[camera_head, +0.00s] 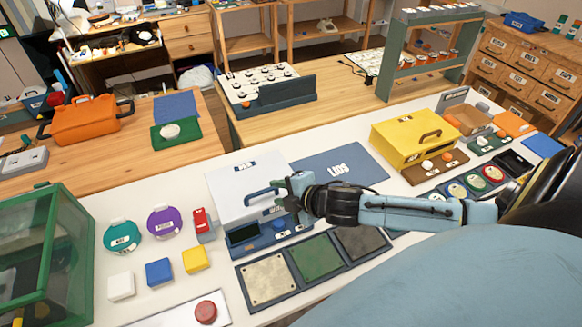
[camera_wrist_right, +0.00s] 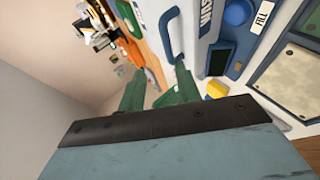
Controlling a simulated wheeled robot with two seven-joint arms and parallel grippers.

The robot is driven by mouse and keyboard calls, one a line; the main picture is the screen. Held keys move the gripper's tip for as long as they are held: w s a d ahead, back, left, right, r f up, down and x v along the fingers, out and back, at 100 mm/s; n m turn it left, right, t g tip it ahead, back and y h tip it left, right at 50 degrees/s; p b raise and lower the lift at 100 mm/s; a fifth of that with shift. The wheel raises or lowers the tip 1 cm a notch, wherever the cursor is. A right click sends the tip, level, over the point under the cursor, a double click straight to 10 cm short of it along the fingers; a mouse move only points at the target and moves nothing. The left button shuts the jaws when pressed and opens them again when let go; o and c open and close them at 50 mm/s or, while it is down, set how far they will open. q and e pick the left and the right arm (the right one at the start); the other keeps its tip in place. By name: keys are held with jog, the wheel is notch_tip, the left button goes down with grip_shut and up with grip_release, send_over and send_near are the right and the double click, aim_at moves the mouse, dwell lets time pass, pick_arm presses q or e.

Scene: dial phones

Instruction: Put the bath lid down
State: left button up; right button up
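The white bath lid (camera_head: 228,182) with a blue bar handle (camera_head: 262,191) sits on the bath, whose blue front (camera_head: 268,242) has a dark open slot and a blue knob. My right gripper (camera_head: 284,189) is at the right end of the handle. In the right wrist view, its two green fingers (camera_wrist_right: 158,84) are spread apart, with the lid's handle (camera_wrist_right: 168,32) just beyond the tips, not visibly clasped. The blue mat marked LIDS (camera_head: 350,162) lies bare to the right of the lid, partly behind my right arm. My left gripper is out of view.
A yellow box (camera_head: 408,140) stands right of the mat. In front of the bath is a tray with three panels (camera_head: 318,256). Left are coloured blocks, round teal (camera_head: 122,236) and purple (camera_head: 164,221) items and a green glass case (camera_head: 60,255).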

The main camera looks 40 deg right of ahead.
jog(key=shift+v, duration=2)
